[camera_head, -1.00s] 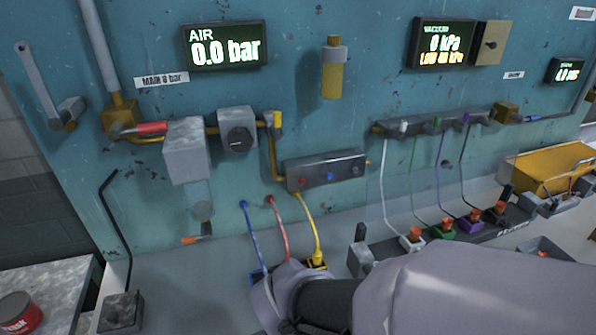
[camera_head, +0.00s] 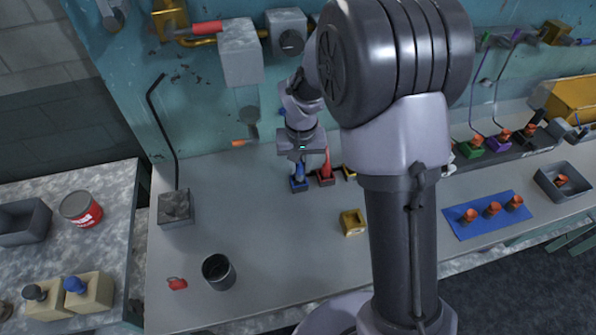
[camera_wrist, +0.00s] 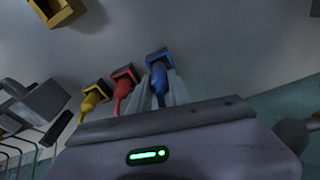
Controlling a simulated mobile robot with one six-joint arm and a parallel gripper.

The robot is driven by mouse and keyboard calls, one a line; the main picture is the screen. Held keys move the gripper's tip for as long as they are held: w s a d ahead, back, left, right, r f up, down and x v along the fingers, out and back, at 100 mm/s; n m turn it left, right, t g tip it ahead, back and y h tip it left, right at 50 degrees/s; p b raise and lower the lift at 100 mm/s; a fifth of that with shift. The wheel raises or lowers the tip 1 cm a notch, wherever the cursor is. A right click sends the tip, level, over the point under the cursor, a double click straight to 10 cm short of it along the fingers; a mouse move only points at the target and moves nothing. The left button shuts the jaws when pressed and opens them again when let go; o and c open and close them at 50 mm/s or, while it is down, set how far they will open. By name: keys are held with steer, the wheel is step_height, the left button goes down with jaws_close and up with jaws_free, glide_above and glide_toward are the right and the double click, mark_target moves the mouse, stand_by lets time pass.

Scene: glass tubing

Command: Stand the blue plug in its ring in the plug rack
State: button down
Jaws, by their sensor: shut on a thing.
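My gripper (camera_head: 299,163) points down at the plug rack and is shut on the blue plug (camera_head: 299,171). In the wrist view the blue plug (camera_wrist: 159,77) is between the two fingers. Its end is at the blue-edged ring (camera_wrist: 157,57), also seen in the head view (camera_head: 299,186). The plug looks upright in line with this ring; I cannot tell how deep it sits. The red plug (camera_wrist: 121,84) and the yellow plug (camera_wrist: 93,97) stand in their own rings beside it. My arm partly hides the yellow end of the rack in the head view.
A blue mat (camera_head: 487,214) with orange-topped pieces is at right.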

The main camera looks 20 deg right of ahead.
mark_target(299, 172)
steer(key=f, duration=0.1)
steer(key=f+b, duration=0.2)
steer(key=f, duration=0.1)
steer(key=shift+w+a, duration=0.1)
steer(key=shift+w, duration=0.25)
steer(key=shift+r, duration=0.25)
steer(key=shift+f, duration=0.1)
steer(key=c, duration=1.6)
jaws_free()
steer(key=shift+f, duration=0.15)
steer(key=shift+c, duration=0.2)
steer(key=o, duration=0.4)
steer(key=shift+o, duration=0.2)
